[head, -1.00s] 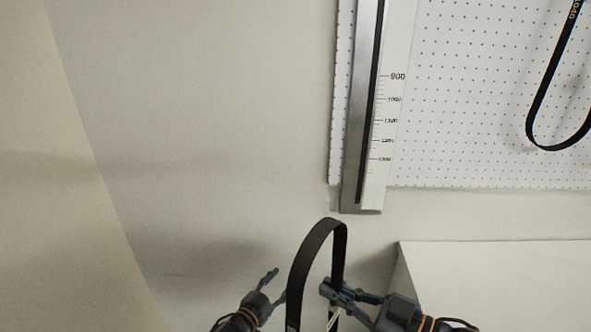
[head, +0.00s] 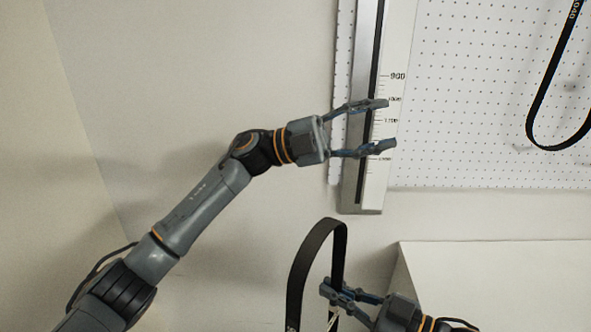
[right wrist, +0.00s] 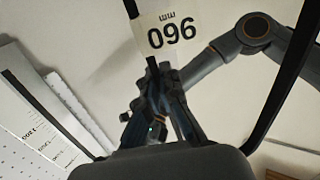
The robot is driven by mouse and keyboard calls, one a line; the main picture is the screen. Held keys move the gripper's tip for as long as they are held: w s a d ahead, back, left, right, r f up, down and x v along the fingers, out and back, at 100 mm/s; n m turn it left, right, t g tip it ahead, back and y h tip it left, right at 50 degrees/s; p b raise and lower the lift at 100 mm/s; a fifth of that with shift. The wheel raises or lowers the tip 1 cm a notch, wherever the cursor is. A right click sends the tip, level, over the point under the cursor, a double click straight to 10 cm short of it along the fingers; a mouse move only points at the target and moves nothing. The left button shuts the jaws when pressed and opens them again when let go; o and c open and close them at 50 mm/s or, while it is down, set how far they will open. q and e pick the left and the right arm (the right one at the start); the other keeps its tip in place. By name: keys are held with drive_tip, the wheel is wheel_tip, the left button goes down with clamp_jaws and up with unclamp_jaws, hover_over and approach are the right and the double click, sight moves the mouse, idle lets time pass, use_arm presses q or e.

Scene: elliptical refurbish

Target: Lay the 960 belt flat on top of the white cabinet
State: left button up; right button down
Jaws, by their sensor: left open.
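The black 960 belt (head: 298,265) hangs as an upright loop in the lower middle of the head view. Its bottom is cut off by the frame. My right gripper (head: 330,290) is shut on the belt's right strand. In the right wrist view the belt (right wrist: 288,82) shows a white tag (right wrist: 168,30) reading 960 mm, upside down. My left gripper (head: 390,123) is open and empty, above the belt and in front of the measuring scale. The white cabinet (head: 500,272) shows at lower right, its top bare where visible.
A metal measuring rail with a number scale (head: 376,185) is on the wall behind my left gripper. A white pegboard (head: 460,130) with another black belt (head: 545,100), marked 1040, is at right. The wall at left is bare.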

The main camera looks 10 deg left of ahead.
use_arm(q)
drive_tip(key=s+d+r+m+g+y, duration=0.2)
drive_tip(key=s+r+m+g+y, duration=0.3)
drive_tip(key=s, duration=0.4)
use_arm(e)
drive_tip(key=shift+s, duration=0.1)
use_arm(q)
drive_tip(key=m+t+y, duration=0.3)
drive_tip(key=t+y, duration=0.8)
drive_tip(key=y, duration=0.4)
approach(317, 237)
drive_tip(key=x, duration=1)
drive_tip(key=shift+w+f, duration=0.1)
drive_tip(key=shift+f, duration=0.15)
drive_tip(key=shift+c, duration=0.4)
